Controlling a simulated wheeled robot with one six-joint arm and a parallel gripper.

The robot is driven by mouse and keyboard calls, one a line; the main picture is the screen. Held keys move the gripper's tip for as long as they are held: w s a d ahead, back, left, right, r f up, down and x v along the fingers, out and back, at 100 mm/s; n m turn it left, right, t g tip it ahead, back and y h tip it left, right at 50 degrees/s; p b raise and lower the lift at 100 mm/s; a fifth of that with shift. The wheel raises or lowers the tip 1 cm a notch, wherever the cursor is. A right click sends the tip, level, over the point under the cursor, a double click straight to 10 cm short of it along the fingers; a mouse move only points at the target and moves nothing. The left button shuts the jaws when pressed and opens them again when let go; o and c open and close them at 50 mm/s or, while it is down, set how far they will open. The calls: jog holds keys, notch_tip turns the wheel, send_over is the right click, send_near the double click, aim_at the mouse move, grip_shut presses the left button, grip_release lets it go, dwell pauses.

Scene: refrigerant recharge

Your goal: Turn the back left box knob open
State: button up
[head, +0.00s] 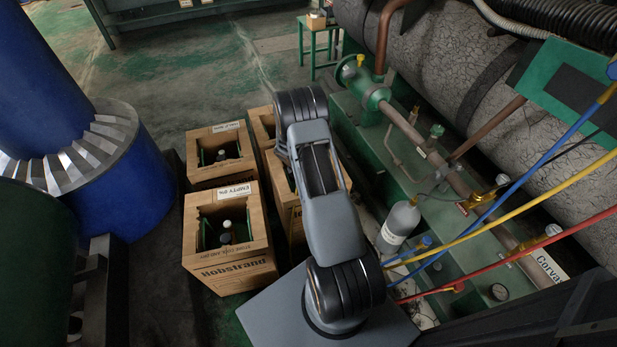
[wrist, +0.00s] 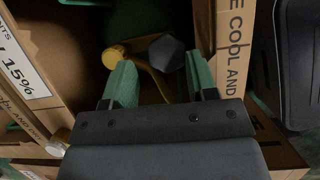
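The back left box (head: 207,172) is an open cardboard box with a white label on its far rim. In it are dark green and black parts, too small to make out a knob. In the wrist view my gripper (wrist: 160,82) points into an open cardboard box (wrist: 45,55), with its two green fingers apart. A round brass knob (wrist: 113,54) shows just beyond the left finger. A dark hexagonal part (wrist: 167,52) lies beyond the gap, and a curved brass piece runs between the fingers. My arm hides the gripper in the head view, so I cannot tell which box this is.
The front left box (head: 228,277) is labelled "EMPTY 0%". Other boxes (head: 263,117) stand right of them, partly behind my arm. A grey cylinder (head: 398,226) and blue, yellow and red hoses are at right. Big blue machinery (head: 115,185) stands at left.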

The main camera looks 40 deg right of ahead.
jog(key=p+v, duration=0.3)
jog(key=v, duration=0.9)
jog(key=s+a+r+m+g+y+p, duration=0.1)
jog(key=s+a+r+m, duration=0.15)
jog(key=s+m, duration=0.3)
jog(key=s+a+r+m+t+y+p, duration=0.1)
jog(key=r+p, duration=0.6)
jog(key=r, duration=0.8)
jog(key=s+a+r+m+t+y+p, duration=0.1)
jog(key=s+a+r+m+t+p, duration=0.2)
jog(key=s+a+r+p, duration=0.4)
jog(key=s+a+r+m+t+y+p, duration=0.1)
jog(key=s+a+r+m+p, duration=0.3)
jog(key=r, duration=1.9)
jog(key=s+a+t+p, duration=0.1)
jog(key=a+p, duration=0.2)
jog(key=a, duration=0.1)
jog(key=shift+m, duration=0.35)
